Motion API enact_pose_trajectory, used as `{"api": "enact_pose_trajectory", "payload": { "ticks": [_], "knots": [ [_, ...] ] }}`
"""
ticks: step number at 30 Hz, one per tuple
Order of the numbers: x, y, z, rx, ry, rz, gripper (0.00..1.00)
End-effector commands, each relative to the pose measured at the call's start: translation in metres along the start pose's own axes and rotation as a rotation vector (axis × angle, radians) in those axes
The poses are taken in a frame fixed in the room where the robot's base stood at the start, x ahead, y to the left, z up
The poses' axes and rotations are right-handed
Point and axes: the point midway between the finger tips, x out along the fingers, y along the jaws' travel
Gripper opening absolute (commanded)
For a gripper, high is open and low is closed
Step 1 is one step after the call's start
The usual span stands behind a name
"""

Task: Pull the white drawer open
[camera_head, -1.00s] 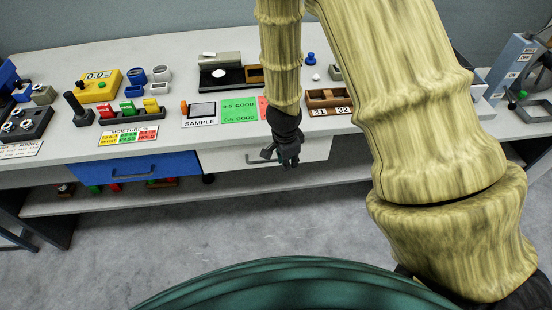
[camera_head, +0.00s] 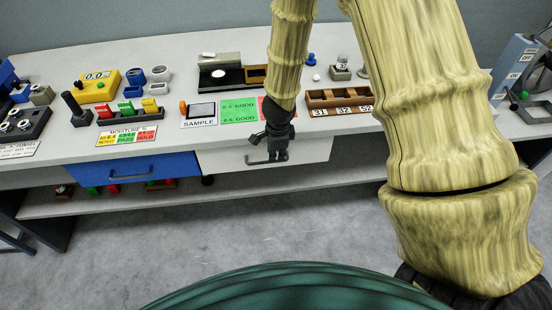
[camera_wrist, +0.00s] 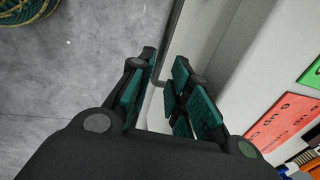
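The white drawer (camera_head: 222,160) is in the bench front, right of the blue drawer, and looks closed in the head view. Its dark bar handle (camera_head: 258,162) shows left of my gripper (camera_head: 276,152), which points down in front of the drawer face. In the wrist view the handle (camera_wrist: 174,40) runs from the top down to between the fingers of my gripper (camera_wrist: 165,92). The fingers are apart, with one on each side of the handle's near end. A gap shows beside the handle; I cannot tell whether either finger touches it.
The blue drawer (camera_head: 130,169) is at left. The bench top above holds a green card (camera_head: 240,111), a sample sign (camera_head: 199,122) and a wooden tray (camera_head: 338,99). A shelf (camera_head: 235,197) runs below.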

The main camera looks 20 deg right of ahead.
Motion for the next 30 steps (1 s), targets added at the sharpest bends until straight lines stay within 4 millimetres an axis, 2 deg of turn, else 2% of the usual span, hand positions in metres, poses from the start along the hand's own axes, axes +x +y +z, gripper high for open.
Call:
{"api": "enact_pose_trajectory", "payload": {
  "ticks": [6,12,24,27,28,30],
  "knots": [
    [0.027,0.001,0.000,0.001,-0.001,0.002,0.19],
    [0.041,0.001,-0.001,0.000,0.000,0.001,0.19],
    [0.045,0.000,0.000,0.000,0.001,0.000,0.19],
    [0.045,0.000,0.000,-0.001,0.001,0.000,0.03],
    [0.045,0.000,0.000,-0.001,0.001,0.000,0.00],
    [0.045,0.000,0.000,0.000,0.001,0.000,0.00]
  ]
}}
